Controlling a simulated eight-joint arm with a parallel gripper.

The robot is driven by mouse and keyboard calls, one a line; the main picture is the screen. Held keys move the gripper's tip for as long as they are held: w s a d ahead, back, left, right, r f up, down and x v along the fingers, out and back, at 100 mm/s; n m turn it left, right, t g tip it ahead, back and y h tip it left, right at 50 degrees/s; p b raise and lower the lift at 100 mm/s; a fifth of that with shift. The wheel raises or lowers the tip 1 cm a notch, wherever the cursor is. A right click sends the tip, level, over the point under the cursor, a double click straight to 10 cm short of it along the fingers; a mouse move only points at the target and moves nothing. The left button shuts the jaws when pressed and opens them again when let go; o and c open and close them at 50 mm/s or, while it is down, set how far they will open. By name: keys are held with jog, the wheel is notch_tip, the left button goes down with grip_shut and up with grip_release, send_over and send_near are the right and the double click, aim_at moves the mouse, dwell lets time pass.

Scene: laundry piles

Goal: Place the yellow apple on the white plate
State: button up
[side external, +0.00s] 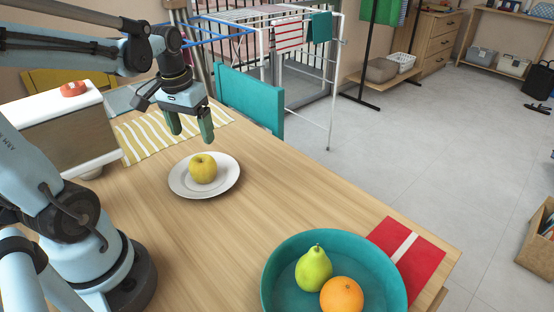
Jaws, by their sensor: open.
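The yellow apple (203,168) sits upright on the white plate (229,183), near its middle. The plate lies on the wooden table. My gripper (190,137) is open and empty. It hangs above and a little behind the plate, fingers pointing down, apart from the apple.
A teal bowl (277,272) with a green pear (314,268) and an orange (341,296) stands at the front right, by a red cloth (421,262) with a white stripe. A striped mat (150,142) lies behind the plate. The table's middle (235,222) is clear.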

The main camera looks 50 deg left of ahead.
jog(key=w+d+m+t, duration=0.2)
jog(key=d+m+t, duration=0.3)
jog(key=d, duration=0.9)
jog(key=shift+r+t+h, duration=0.3)
jog(key=shift+r+t, duration=0.15)
jog(key=shift+t, duration=0.05)
